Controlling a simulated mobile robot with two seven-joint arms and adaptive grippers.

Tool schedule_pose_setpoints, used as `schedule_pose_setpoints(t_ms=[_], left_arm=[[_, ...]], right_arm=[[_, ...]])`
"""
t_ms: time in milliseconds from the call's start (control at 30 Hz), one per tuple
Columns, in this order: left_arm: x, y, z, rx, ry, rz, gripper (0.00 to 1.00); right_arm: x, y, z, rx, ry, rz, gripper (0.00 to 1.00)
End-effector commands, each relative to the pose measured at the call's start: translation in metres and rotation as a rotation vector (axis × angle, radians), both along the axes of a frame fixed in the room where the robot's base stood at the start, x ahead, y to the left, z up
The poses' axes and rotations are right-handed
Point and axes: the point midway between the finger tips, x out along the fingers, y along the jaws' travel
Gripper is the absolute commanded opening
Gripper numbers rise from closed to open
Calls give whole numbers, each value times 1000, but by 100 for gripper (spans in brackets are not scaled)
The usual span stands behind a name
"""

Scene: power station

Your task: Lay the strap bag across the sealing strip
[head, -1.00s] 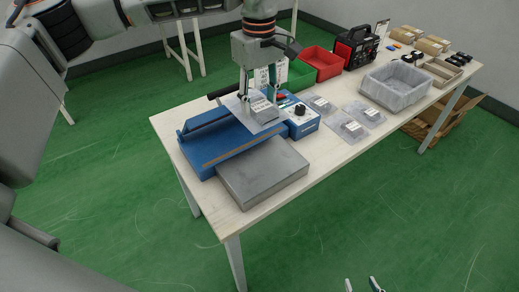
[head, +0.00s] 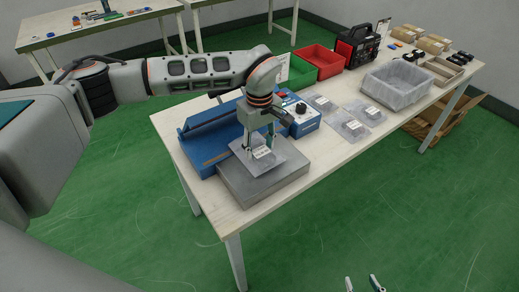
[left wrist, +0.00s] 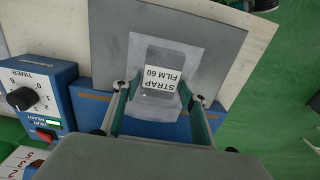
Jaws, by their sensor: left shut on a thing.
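The strap bag (head: 241,160), a clear flat pouch with a grey piece and a white label, is held in my left gripper (head: 259,145). The bag extends over the grey plate (head: 268,185) and the front of the blue sealer (head: 196,142). The brown sealing strip (head: 218,157) shows left of the bag; the bag and gripper hide part of it. Whether the bag touches the surface is unclear. My right gripper (head: 362,284) is apart and empty at the bottom edge.
The sealer's control box (head: 303,120) stands right of the gripper. Similar bags (head: 348,130) lie on the wooden table, with a clear bin (head: 396,86) beyond. Green and red trays (head: 317,63) and a black-red device (head: 356,46) stand at the back.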

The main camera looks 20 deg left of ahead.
Motion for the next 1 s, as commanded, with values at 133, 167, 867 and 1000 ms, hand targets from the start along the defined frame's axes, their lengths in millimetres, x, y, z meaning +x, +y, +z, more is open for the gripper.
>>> schedule_pose_setpoints(t_ms=[133,167,867,1000], left_arm=[[1,0,-8,0,-2,0,21],[1,0,-8,0,-2,-1,21],[0,0,-9,0,-1,-1,59],[1,0,3,0,-4,-1,59]], right_arm=[[-1,0,-1,-1,3,0,40],[-1,0,-2,-1,3,0,40],[-2,-1,-3,-2,6,-1,40],[-1,0,-2,-1,4,0,40]])
